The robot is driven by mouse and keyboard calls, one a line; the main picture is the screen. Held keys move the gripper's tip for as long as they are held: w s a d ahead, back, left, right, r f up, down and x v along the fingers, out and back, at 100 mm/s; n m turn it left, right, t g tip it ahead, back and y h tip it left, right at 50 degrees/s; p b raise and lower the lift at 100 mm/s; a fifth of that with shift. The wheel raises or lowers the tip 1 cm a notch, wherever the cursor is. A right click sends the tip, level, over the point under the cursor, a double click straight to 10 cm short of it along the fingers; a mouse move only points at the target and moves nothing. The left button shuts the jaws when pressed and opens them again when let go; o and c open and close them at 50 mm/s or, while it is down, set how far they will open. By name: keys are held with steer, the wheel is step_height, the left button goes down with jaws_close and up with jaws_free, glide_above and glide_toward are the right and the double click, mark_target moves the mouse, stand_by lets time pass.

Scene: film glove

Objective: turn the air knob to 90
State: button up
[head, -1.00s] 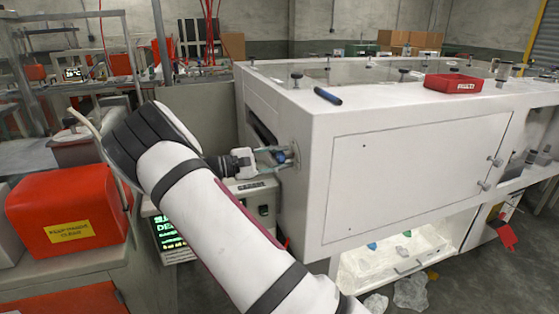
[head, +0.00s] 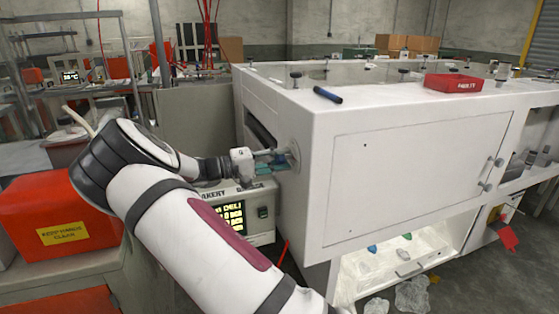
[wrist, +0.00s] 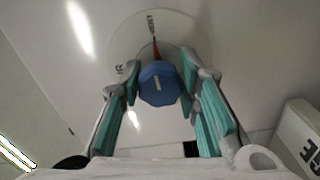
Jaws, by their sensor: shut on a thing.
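The air knob (wrist: 157,86) is a blue, many-sided knob with a short white line on its face. It sits on a pale round dial plate (wrist: 122,48) with a red mark above the knob and partly legible lettering. In the wrist view my gripper (wrist: 160,78) has its teal-padded fingers on both sides of the knob, shut on it. In the head view my gripper (head: 272,160) is at the left end face of the white machine (head: 400,170), and its fingers largely hide the knob. I cannot read a dial value.
A control box with a lit yellow display (head: 232,215) stands just below my gripper. A red box with a yellow label (head: 65,215) is at the left. A red tray (head: 453,82) and a dark blue marker (head: 327,95) lie on the machine's top.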

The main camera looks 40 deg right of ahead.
steer(key=shift+f+m, duration=0.1)
steer(key=shift+m, duration=0.2)
steer(key=o, duration=1.2)
steer(key=shift+a, duration=0.15)
steer(key=v, duration=1.1)
steer(key=shift+w+a, duration=0.2)
steer(key=shift+a, duration=0.15)
